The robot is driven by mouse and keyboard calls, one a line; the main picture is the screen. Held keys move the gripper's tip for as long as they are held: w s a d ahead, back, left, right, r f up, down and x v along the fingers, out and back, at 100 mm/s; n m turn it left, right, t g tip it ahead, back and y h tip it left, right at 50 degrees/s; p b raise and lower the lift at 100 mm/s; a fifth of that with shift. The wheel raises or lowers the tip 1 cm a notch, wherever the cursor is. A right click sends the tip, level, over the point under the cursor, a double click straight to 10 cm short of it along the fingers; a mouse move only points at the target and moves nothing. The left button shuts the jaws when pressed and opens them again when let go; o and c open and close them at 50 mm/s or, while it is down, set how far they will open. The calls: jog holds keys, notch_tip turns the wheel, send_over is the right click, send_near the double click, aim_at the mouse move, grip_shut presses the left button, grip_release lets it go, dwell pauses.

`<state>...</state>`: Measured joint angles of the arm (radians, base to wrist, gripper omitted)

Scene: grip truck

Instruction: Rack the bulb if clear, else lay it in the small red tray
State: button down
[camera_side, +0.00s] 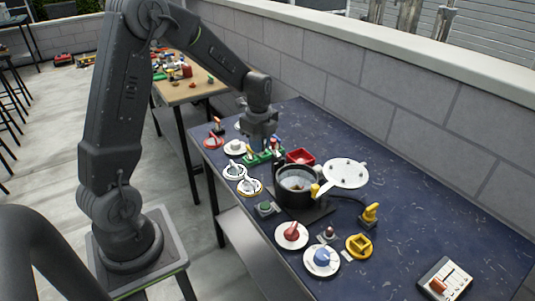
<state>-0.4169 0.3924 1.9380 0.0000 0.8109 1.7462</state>
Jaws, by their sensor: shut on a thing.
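My gripper (262,142) points down over the green rack (251,160), left of the picture's middle. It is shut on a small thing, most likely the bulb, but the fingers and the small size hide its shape. Small white and red pieces show at the rack around the fingertips. I cannot tell whether the held thing touches the rack or whether its place there is clear. The small red tray (301,157) stands just right of the rack, and its inside looks empty.
A yellow piece (370,214) and a red knob-shaped piece (291,231) stand nearer. The blue table's right side is mostly free.

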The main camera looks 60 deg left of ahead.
dwell(0.4)
jog(key=r, duration=0.5)
jog(key=shift+w+a+r, duration=0.1)
jog(key=shift+w+a, duration=0.2)
jog(key=shift+w, duration=0.05)
jog(key=w+a+m, duration=0.3)
jog(key=w+a, duration=0.5)
jog(key=a, duration=0.3)
jog(key=shift+s+f, duration=0.1)
jog(key=shift+f, duration=7)
jog(key=shift+f, duration=1.45)
jog(key=c, duration=0.6)
grip_release()
